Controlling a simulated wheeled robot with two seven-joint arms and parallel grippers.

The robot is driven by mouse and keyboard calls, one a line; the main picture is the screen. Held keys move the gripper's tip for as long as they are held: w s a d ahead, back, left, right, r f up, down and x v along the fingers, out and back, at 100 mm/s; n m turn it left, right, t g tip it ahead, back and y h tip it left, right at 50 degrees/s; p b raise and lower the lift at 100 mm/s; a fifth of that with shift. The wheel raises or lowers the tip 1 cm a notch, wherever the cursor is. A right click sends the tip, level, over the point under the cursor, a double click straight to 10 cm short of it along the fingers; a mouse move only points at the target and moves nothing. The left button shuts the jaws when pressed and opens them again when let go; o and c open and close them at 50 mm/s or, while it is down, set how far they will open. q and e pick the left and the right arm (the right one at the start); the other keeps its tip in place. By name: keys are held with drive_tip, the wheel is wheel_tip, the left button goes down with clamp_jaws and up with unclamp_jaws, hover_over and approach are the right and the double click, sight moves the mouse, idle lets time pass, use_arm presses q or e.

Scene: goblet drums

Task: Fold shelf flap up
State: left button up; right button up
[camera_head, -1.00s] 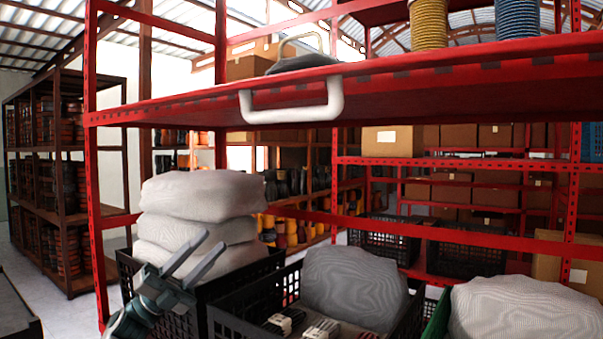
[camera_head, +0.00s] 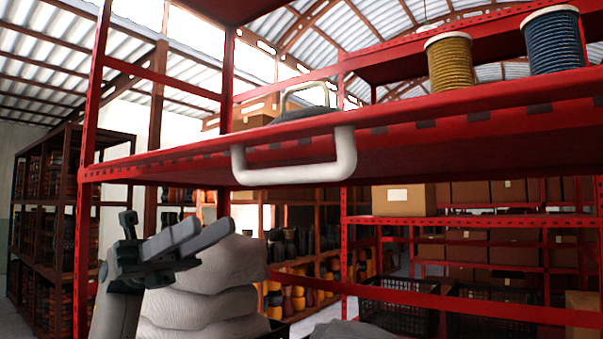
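A red shelf board (camera_head: 420,154) spans the view and looks roughly level. A white U-shaped handle (camera_head: 345,155) hangs at its front edge. I cannot tell which part of the board is the flap. My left gripper (camera_head: 212,231) is at lower left, below and left of the handle and apart from it. Its two grey fingers point right, with a gap between them and nothing held. My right gripper is not in view.
A yellow spool (camera_head: 450,65) and a blue spool (camera_head: 554,42) stand on the red shelving. Grey sacks (camera_head: 215,290) are stacked behind my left gripper. A red upright (camera_head: 86,150) stands at left. Cardboard boxes (camera_head: 404,200) and black crates (camera_head: 395,306) are farther back.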

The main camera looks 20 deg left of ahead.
use_arm(q)
drive_tip(key=shift+d, duration=0.1)
drive_tip(key=p, duration=0.2)
approach(301, 174)
drive_tip(key=p+x, duration=0.1)
drive_tip(key=x, duration=0.1)
drive_tip(key=p+x, duration=0.1)
drive_tip(key=x, duration=0.2)
drive_tip(key=w+p+x, duration=0.1)
drive_tip(key=x, duration=0.2)
drive_tip(key=shift+s+d+r, duration=0.1)
drive_tip(key=shift+d+r, duration=0.15)
drive_tip(key=shift+s+d+r+p, duration=0.15)
drive_tip(key=shift+d+p, duration=0.25)
drive_tip(key=shift+d, duration=0.1)
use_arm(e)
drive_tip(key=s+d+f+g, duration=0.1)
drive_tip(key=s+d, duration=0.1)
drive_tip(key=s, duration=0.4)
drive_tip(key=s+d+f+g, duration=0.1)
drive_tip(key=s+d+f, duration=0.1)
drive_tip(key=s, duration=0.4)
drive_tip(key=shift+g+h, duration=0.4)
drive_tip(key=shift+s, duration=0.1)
use_arm(q)
clamp_jaws()
